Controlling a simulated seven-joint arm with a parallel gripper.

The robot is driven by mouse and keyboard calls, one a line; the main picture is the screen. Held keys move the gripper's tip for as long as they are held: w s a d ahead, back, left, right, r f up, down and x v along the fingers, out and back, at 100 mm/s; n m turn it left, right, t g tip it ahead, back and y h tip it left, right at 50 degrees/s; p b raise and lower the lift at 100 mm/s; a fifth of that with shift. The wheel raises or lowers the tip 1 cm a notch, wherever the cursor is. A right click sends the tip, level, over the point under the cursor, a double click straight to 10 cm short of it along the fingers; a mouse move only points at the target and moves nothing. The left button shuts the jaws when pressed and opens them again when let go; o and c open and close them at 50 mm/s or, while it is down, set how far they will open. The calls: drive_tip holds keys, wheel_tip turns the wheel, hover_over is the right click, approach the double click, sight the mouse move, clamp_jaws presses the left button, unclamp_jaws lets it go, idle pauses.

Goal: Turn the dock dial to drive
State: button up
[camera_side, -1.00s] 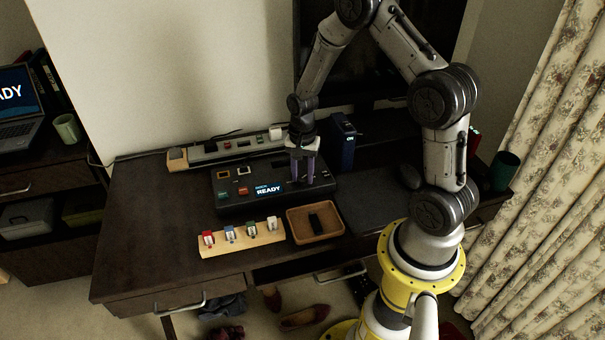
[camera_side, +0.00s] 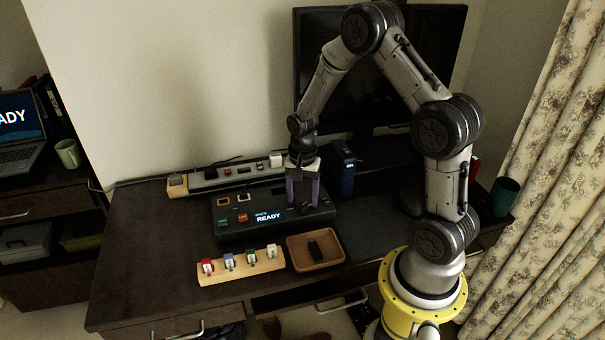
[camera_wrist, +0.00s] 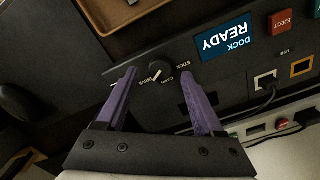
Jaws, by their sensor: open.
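The dock (camera_side: 235,234) is a dark console on the desk with a lit screen (camera_side: 268,216) reading DOCK READY. In the wrist view its round black dial (camera_wrist: 161,70) has a white pointer line and is ringed by the labels STICK, CARD and DRIVE. The pointer line slants toward the lower left, on the side of the DRIVE label. My gripper (camera_side: 304,206) is over the right part of the dock, its purple fingers spread. In the wrist view the fingertips stand on either side of the dial, with gaps showing. The side view does not show the dial clearly.
A wooden tray (camera_side: 332,262) with a black object and a wooden rack (camera_side: 215,279) of several coloured sticks lie in front of the dock. A dark blue box (camera_side: 342,172) stands behind my gripper. A long grey strip (camera_side: 225,178) lies at the back.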

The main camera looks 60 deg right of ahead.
wheel_tip(320, 180, up, 12)
idle(0.3)
wheel_tip(320, 180, up, 8)
drive_tip(key=f+n+t, duration=0.1)
drive_tip(key=t, duration=0.1)
hover_over(302, 205)
drive_tip(key=a, duration=0.4)
drive_tip(key=s+a+r+n+t, duration=0.2)
drive_tip(key=s+a+r+n, duration=0.15)
drive_tip(key=a+r, duration=0.2)
drive_tip(key=s+a+n+t, duration=0.1)
drive_tip(key=s+a+n, duration=0.3)
drive_tip(key=s+n, duration=0.6)
drive_tip(key=s, duration=0.4)
drive_tip(key=shift+s+a+r+n+t, duration=0.2)
drive_tip(key=shift+s+r+n+t, duration=0.1)
drive_tip(key=shift+s+n, duration=0.1)
